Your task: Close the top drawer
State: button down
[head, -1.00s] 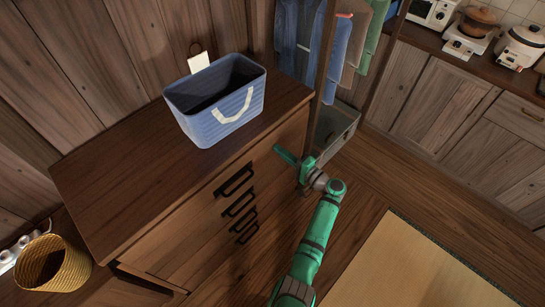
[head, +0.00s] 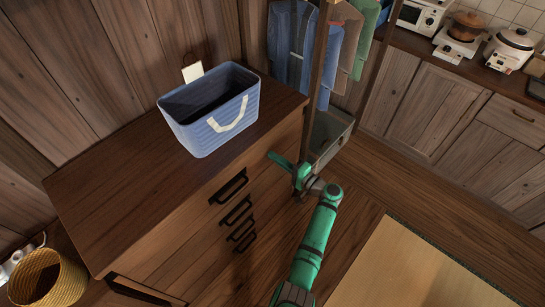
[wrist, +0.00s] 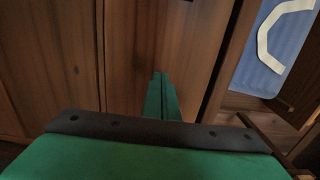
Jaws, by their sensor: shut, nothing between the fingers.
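The wooden dresser (head: 105,190) stands left of centre in the head view, with several black handles down its front. The top drawer's handle (head: 230,187) is the highest of these. How far the top drawer stands out is hard to tell in the head view. My green gripper (head: 271,155) is shut and empty at the right part of the dresser front, right of the top handle. In the wrist view the closed fingers (wrist: 161,82) point at a brown wooden panel (wrist: 180,45). Whether they touch it is unclear.
A blue basket (head: 212,125) stands on the dresser top. A wicker basket (head: 48,280) is at lower left. A clothes rack with a post (head: 315,80) stands just beyond the gripper. Bare floor and a tatami mat (head: 420,265) lie to the right.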

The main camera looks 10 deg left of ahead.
jog(key=v, duration=1.3)
jog(key=shift+f, duration=0.2)
jog(key=s+a+f+m+h, duration=0.15)
jog(key=s+f+h, duration=0.35)
jog(key=f, duration=0.6)
jog(key=s+d+f+h, duration=0.1)
jog(key=s+f+h, duration=0.3)
jog(key=s, duration=0.6)
jog(key=s+d+f+h, duration=0.1)
jog(key=s+f+h, duration=0.2)
jog(key=s+f, duration=0.5)
jog(key=s+d+r+n+t+h, duration=0.1)
jog(key=s+r+n+h, duration=0.2)
jog(key=s+r, duration=0.85)
jog(key=s+a+r+n+t, duration=0.1)
jog(key=s+r, duration=0.4)
jog(key=r, duration=0.5)
jog(key=s+a+r+n+t, duration=0.2)
jog(key=s+r, duration=0.3)
jog(key=r, duration=0.6)
jog(key=shift+n+t, duration=0.75)
jog(key=shift+t, duration=0.15)
